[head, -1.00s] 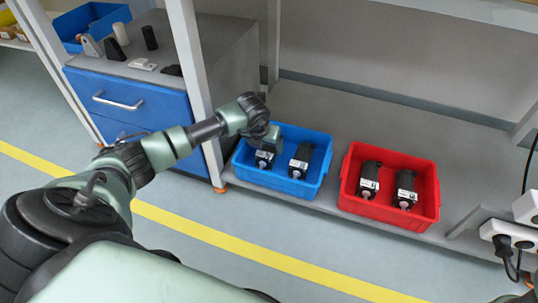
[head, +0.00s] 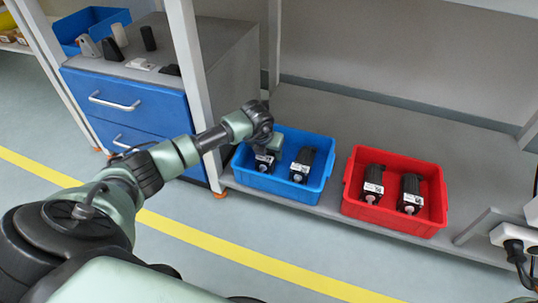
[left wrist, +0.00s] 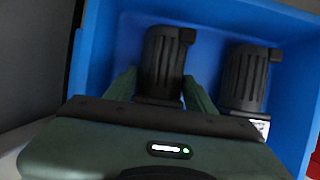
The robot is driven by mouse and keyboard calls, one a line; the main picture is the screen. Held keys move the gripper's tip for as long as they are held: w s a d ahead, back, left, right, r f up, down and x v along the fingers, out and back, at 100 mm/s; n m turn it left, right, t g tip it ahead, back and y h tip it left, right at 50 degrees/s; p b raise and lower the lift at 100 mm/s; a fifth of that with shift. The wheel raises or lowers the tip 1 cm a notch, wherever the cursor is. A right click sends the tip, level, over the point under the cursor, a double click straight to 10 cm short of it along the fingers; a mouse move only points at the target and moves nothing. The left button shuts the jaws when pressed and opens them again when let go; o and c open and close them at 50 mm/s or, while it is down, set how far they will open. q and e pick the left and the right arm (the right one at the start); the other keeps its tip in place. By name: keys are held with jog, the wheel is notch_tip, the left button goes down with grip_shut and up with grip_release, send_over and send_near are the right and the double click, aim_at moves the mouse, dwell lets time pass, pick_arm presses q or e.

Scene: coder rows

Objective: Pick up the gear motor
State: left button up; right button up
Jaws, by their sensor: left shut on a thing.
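A blue bin (head: 318,186) on the low grey shelf holds two black gear motors. My left gripper (head: 265,150) reaches down into its left part. In the left wrist view, my left gripper (left wrist: 158,88) has one green finger on each side of the left gear motor (left wrist: 162,62) and is shut on it. That left gear motor also shows in the head view (head: 264,162), partly hidden by the gripper. The other gear motor (head: 302,165) lies to its right in the bin and shows in the left wrist view (left wrist: 245,78). My right gripper is not in view.
A red bin (head: 440,205) with two more black motors (head: 373,184) stands right of the blue bin. A grey shelf post (head: 193,85) and a blue drawer cabinet (head: 130,105) are close on the left. White power sockets (head: 515,235) are at the right edge.

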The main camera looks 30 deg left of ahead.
pick_arm(q)
jog(key=shift+w+r, duration=0.1)
jog(key=shift+r, duration=0.15)
